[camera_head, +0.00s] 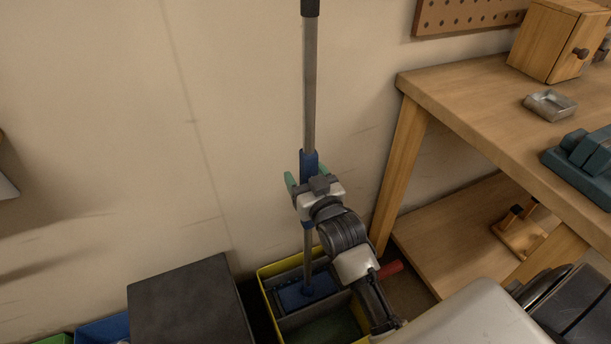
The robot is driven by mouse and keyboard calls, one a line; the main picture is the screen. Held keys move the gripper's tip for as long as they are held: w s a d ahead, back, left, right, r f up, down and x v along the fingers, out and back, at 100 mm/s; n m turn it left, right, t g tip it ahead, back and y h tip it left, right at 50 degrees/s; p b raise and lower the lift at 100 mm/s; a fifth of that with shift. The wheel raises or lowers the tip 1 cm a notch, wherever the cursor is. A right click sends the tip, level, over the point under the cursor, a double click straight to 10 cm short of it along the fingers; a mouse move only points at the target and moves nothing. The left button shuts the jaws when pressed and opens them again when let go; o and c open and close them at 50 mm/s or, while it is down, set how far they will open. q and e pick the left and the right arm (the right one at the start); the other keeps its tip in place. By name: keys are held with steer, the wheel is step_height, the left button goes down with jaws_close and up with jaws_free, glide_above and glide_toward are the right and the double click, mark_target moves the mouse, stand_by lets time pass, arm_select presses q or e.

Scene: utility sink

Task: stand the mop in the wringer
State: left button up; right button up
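The palm hides part of the sleeve. My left gripper is out of view.
A dark box (188,302) stands left of the bucket, with a blue bin (103,330) beyond it. A wooden workbench (470,95) with a lower shelf fills the right. A red grip (389,270) sticks out by the bucket's right side. The wall is close behind.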

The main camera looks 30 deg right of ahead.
steer(key=shift+f, duration=0.1)
steer(key=shift+s, duration=0.1)
steer(key=s+p, duration=0.1)
steer(key=s, duration=1)
steer(key=s+a+f+n+g+y, duration=0.15)
steer(key=f+g, duration=0.25)
steer(key=f, duration=0.5)
steer(key=s+a+f+g, duration=0.2)
steer(key=f+g, duration=0.2)
steer(key=f, duration=0.5)
steer(key=s+a+f+n+g, duration=0.1)
steer(key=s+f+g, duration=0.7)
steer(key=s+f, duration=0.55)
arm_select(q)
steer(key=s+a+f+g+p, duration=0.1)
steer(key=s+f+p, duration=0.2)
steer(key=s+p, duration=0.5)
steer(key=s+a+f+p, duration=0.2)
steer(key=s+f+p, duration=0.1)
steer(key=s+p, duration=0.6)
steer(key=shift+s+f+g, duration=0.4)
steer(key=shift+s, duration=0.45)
arm_select(e)
steer(key=s+d+f, duration=0.1)
steer(key=s, duration=0.7)
steer(key=s+d+f+g, duration=0.1)
steer(key=s+d+f, duration=0.1)
steer(key=s, duration=0.6)
steer(key=shift+s+f, duration=0.25)
steer(key=shift+f, duration=0.05)
